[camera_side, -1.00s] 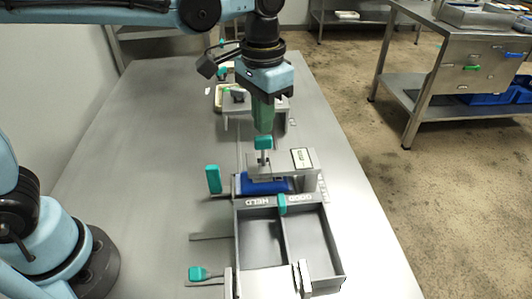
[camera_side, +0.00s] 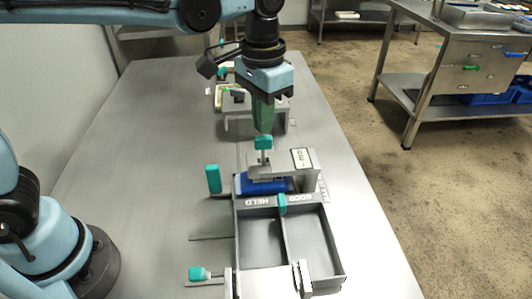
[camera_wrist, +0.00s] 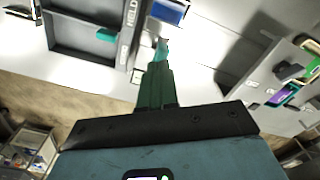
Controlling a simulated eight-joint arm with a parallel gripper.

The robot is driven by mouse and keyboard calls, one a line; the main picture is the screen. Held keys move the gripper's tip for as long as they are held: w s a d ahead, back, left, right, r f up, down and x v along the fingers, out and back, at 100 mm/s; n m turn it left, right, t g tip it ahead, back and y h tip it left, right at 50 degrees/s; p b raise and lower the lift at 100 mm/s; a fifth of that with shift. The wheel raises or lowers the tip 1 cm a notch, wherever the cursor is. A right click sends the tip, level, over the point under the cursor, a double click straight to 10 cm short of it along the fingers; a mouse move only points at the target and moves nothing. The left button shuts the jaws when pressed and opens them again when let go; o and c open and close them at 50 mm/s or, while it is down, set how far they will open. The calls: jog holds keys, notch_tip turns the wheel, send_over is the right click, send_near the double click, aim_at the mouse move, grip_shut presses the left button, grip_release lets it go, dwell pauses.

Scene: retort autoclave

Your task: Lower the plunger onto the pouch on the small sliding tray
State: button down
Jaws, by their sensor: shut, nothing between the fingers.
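The plunger has a teal knob (camera_side: 263,142) on a short upright stem, carried by a metal bracket. The blue pouch (camera_side: 265,187) lies below the bracket and also shows at the top of the wrist view (camera_wrist: 170,10). The small sliding tray under it is mostly hidden, so I cannot tell its edges. My gripper (camera_side: 263,131) has green fingers pointing down, shut and empty, with the tips just above the knob. In the wrist view the fingers (camera_wrist: 158,75) end close to the teal knob (camera_wrist: 162,47). I cannot tell whether they touch it.
A grey two-compartment bin marked HELD and GOOD (camera_side: 239,240) stands in front of the bracket. Teal handles stand left of the pouch (camera_side: 213,179) and at the front left (camera_side: 199,273). A small metal stand (camera_side: 236,105) is behind. The bench's left side is clear.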

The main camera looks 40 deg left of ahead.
jog(key=shift+f, duration=1.1)
dwell(0.3)
jog(key=shift+r, duration=3.5)
jog(key=s+a+f+n+t, duration=0.1)
jog(key=s+a+f+t, duration=0.2)
jog(key=a, duration=0.4)
jog(key=s+a+f+n+t, duration=0.2)
jog(key=s+a+f+t, duration=0.2)
jog(key=s+a+f, duration=0.1)
jog(key=shift+a, duration=0.9)
jog(key=c, duration=1.8)
grip_release()
jog(key=shift+s+r, duration=0.1)
jog(key=shift+c, duration=0.2)
